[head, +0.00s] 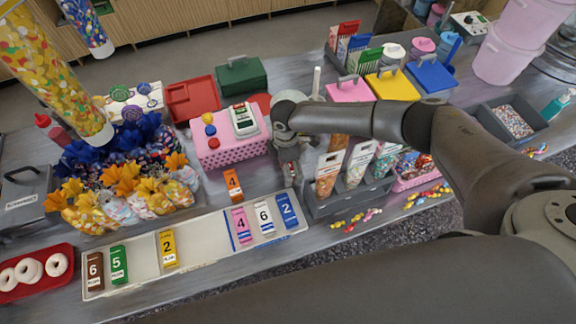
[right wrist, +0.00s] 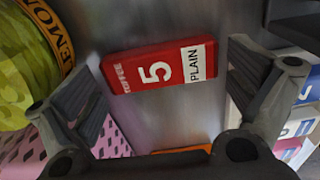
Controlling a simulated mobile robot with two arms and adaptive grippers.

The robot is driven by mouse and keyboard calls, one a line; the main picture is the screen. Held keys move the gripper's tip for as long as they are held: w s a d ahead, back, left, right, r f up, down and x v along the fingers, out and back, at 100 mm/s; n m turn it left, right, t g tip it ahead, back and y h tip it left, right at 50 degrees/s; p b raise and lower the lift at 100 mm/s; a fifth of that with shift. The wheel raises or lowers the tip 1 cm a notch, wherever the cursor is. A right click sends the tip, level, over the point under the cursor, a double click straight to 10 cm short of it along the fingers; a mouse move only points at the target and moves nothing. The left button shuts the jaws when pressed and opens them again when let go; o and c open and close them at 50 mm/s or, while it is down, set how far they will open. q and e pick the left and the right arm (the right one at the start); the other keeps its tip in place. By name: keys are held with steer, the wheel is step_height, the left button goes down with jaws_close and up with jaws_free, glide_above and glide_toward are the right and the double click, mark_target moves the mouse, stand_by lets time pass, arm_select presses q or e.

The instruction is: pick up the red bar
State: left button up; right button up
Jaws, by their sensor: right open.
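The red bar (right wrist: 160,65), marked 5 and PLAIN, lies on the grey counter in the right wrist view. It sits between the two spread fingers of my right gripper (right wrist: 165,85), with a gap at each side. The gripper is open and holds nothing. In the head view my right gripper (head: 291,172) points down at the counter between the pink basket and the bag stand. The red bar cannot be made out there, with my gripper and wrist over that spot. My left gripper is not in view.
An orange bar (head: 232,185) lies close to the left of my right gripper. A white tray (head: 205,238) with several numbered bars lies in front. The pink basket (head: 232,155) and the grey bag stand (head: 345,198) flank the gripper closely.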

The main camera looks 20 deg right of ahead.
steer(key=c, duration=0.8)
steer(key=shift+r, duration=0.2)
steer(key=shift+r+b, duration=0.45)
steer(key=shift+b, duration=0.05)
steer(key=s+a+r+b, duration=0.5)
steer(key=s+a+r, duration=0.3)
steer(key=a+r, duration=0.3)
steer(key=shift+s+a+r, duration=0.2)
steer(key=shift+r, duration=0.2)
